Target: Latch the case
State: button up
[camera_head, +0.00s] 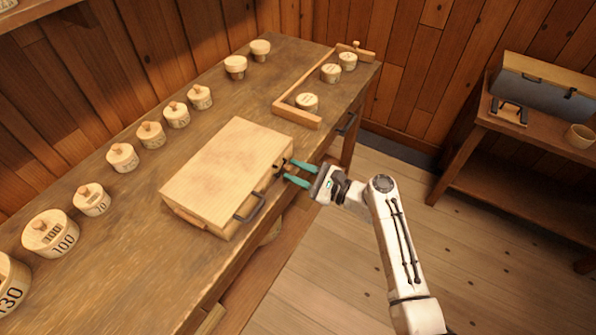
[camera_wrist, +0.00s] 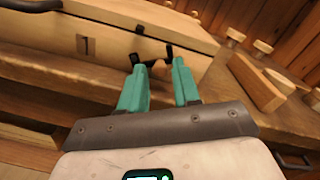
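The pale wooden case (camera_head: 229,163) lies on the workbench with its lid down. Its dark carrying handle (camera_head: 250,208) is on the front side. A dark latch (camera_head: 283,166) sits on the same front side, nearer the right end. My gripper (camera_head: 290,173) reaches in from the right, its teal fingers open and apart at the latch. In the wrist view the case front (camera_wrist: 110,40) fills the upper left, with the dark latch parts (camera_wrist: 151,64) beyond and between the fingertips (camera_wrist: 157,66). I cannot tell whether the fingers touch the latch or whether it is fastened.
The workbench (camera_head: 130,265) carries a row of numbered wooden spools (camera_head: 122,157) behind and left of the case. A wooden angled rail (camera_head: 297,113) with several small spools stands to the right. A side table (camera_head: 545,135) is at far right. Open floor (camera_head: 480,240) lies around my arm.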

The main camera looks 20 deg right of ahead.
aim_at(276, 163)
grip_shut()
jog(key=shift+n, duration=0.3)
jog(key=shift+s+a+r+n+b, duration=0.1)
jog(key=shift+r+n+b, duration=0.15)
jog(key=shift+n+b, duration=0.85)
jog(key=n+b, duration=0.1)
jog(key=n, duration=0.1)
jog(key=n+b, duration=0.1)
jog(key=shift+s+a+r+n, duration=0.15)
jog(key=shift+a+r+n, duration=0.05)
jog(key=shift+r+n, duration=0.2)
jog(key=n+b, duration=0.1)
jog(key=n, duration=0.1)
jog(key=n+b, duration=0.1)
jog(key=n, duration=0.1)
jog(key=a+r+n+b, duration=0.1)
jog(key=b, duration=0.1)
jog(key=shift+s+r+n, duration=0.1)
jog(key=shift+s+n, duration=0.3)
jog(key=shift+o, duration=1.4)
grip_release()
jog(key=shift+r, duration=0.1)
